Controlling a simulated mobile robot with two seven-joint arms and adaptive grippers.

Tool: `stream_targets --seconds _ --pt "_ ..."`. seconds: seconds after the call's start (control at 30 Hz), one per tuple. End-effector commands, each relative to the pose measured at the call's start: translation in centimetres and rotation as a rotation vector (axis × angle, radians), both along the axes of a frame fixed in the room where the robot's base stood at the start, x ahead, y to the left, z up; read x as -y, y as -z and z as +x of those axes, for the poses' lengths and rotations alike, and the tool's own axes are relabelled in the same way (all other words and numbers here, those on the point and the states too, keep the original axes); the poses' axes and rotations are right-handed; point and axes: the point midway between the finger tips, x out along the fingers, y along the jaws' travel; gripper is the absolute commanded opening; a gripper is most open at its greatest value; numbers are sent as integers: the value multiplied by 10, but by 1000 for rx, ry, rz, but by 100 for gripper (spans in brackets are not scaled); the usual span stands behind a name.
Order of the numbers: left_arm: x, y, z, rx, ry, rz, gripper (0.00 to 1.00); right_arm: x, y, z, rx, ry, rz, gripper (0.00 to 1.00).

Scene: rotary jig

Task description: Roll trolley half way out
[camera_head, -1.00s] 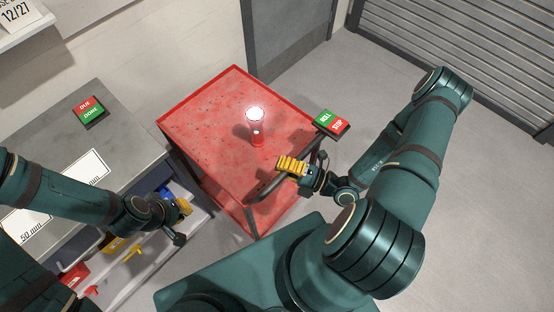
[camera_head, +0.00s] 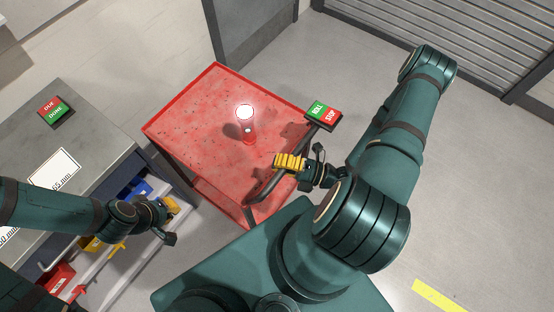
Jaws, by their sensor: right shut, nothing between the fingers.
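A red lamp (camera_head: 249,135) with a bright white top stands on the trolley. My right gripper (camera_head: 289,162), with yellow finger pads, is at the handle bar and overlaps it in the picture. It is shut with nothing between its fingers; contact with the bar is unclear. My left gripper (camera_head: 173,207) is over the open bench drawer (camera_head: 135,255); its fingers are too small to read.
A green and red sign marked STOP (camera_head: 323,115) sits at the trolley's right corner. The grey bench (camera_head: 100,135) carries a DUE/DONE sign (camera_head: 56,111). Coloured items lie in the drawer. A shutter (camera_head: 440,30) stands behind. Clear floor lies right, with a yellow strip (camera_head: 438,295).

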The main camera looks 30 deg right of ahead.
Motion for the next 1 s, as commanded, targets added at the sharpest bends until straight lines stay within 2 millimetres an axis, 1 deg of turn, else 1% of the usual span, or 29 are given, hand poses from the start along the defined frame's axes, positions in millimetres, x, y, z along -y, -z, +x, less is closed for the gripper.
stream_targets --seconds 0.27,0.3,0.37,0.4,0.43,0.47,0.8,0.9,1.0 --pt "0 0 0 0 0 0 0 1 2 0 -4 2 -5 0" --pt "0 0 0 0 0 0 0 1 2 0 -4 2 -5 3" --pt "0 0 0 0 0 0 0 1 2 0 -4 2 -5 24" --pt "0 0 0 0 0 0 0 1 2 0 -3 1 -4 38" --pt "0 0 0 0 0 0 0 1 1 0 -3 1 -4 49" --pt "0 0 0 0 0 0 0 1 1 0 -2 0 -3 52" --pt "0 0 0 0 0 0 0 2 1 -2 -1 0 -2 52" --pt "0 0 0 0 0 0 0 8 3 -8 -2 2 -2 52" --pt "0 0 0 0 0 0 0 19 6 -20 -3 3 -4 52"
